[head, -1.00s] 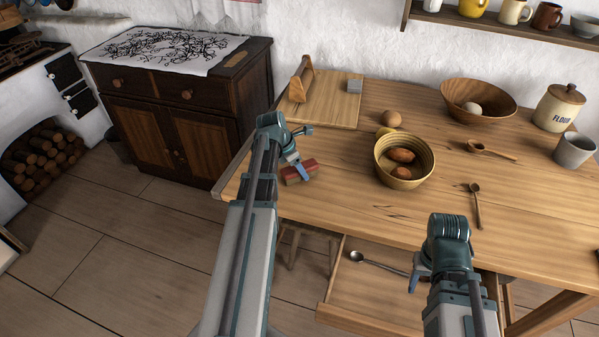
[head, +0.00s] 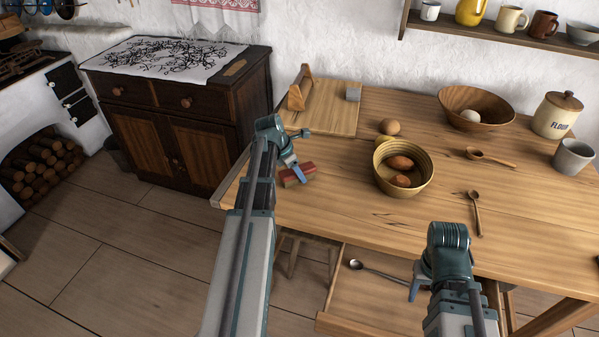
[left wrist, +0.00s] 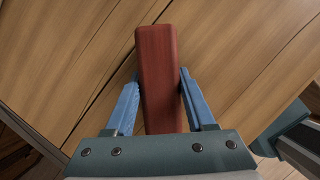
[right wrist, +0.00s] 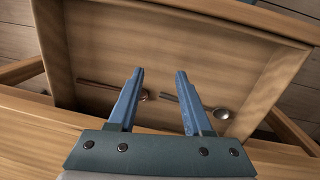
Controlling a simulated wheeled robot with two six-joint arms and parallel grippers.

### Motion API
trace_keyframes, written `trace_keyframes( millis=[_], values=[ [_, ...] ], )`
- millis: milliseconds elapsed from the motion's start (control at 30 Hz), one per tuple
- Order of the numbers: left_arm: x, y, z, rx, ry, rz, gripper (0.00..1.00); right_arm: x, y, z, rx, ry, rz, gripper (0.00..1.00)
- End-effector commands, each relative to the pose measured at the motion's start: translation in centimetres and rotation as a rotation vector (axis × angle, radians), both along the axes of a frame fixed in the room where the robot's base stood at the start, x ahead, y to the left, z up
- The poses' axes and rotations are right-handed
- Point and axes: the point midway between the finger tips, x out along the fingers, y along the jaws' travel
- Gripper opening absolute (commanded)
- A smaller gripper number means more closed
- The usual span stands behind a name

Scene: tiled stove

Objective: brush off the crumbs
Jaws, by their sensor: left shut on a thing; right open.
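A red block-shaped piece, which looks like the brush (head: 291,180), lies at the left part of the wooden table (head: 330,215). In the left wrist view the red piece (left wrist: 158,70) sits lengthwise between the two blue fingers. My left gripper (left wrist: 158,85) is shut on it, just above or at the tabletop; I cannot tell whether it touches the wood. Its underside is hidden. My right gripper (right wrist: 160,75) is open and empty above the pulled-out drawer (head: 375,302) at the table's front. I cannot make out any crumbs.
A yellowish bowl (head: 382,178) with brown eggs stands mid-table, with an egg (head: 390,127) behind it. A cutting board (head: 335,112) lies at the back left. Wooden spoons (head: 475,212), a large bowl (head: 490,103) and a flour jar (head: 556,118) are at right. The drawer holds a metal spoon (right wrist: 221,113).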

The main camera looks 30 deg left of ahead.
Motion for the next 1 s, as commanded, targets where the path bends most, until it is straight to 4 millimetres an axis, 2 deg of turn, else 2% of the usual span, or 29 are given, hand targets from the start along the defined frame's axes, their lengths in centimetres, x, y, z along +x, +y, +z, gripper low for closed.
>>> trace_keyframes(
  millis=[433,800,1000],
  values=[
    [-3.7,-0.8,0.1,0.002,0.006,0.001,0.10,0.0,0.0,0.1,0.000,0.000,0.000,0.50],
    [-3.8,-0.9,0.2,0.001,0.003,0.000,0.10,0.0,0.0,0.2,0.000,0.000,0.000,0.50],
    [-3.8,-0.9,1.5,0.001,0.003,0.000,0.10,0.0,0.0,1.5,0.000,0.000,0.000,0.50]
  ],
)
